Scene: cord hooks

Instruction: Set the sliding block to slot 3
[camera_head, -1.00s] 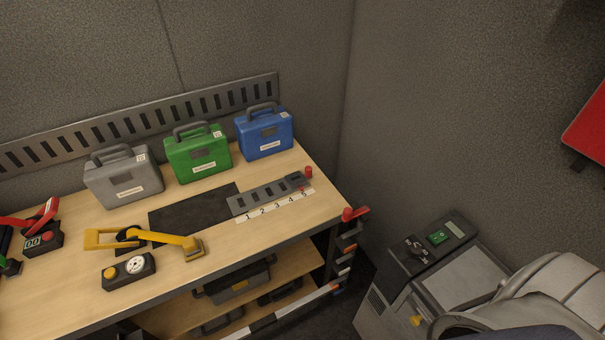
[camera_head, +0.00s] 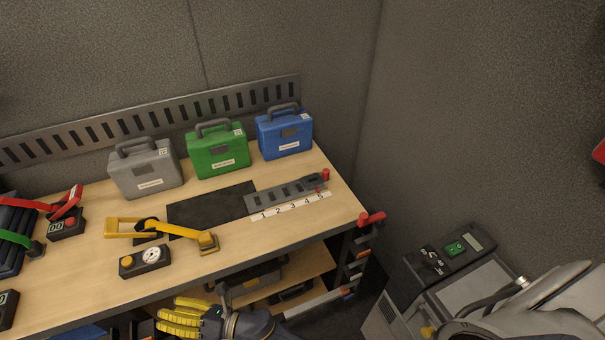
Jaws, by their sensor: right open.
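A grey slotted rail (camera_head: 285,193) lies near the right end of the bench. A white number strip (camera_head: 291,206) marked 1 to 5 runs along its front edge. A small red marker (camera_head: 318,190) sits by the number 5 and a red knob (camera_head: 326,174) stands at the rail's right end. The sliding block seems to be at this end, but its outline is too small to tell apart from the rail. My right gripper (camera_head: 179,318), with yellow fingers, is open and empty at the bottom edge, in front of the bench and well apart from the rail. My left gripper is out of view.
Grey (camera_head: 147,170), green (camera_head: 217,150) and blue (camera_head: 284,133) cases stand behind the rail. A dark mat (camera_head: 210,208) lies left of it. A yellow lever (camera_head: 165,232) and a dial box (camera_head: 144,261) are further left. A machine (camera_head: 450,262) stands right of the bench.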

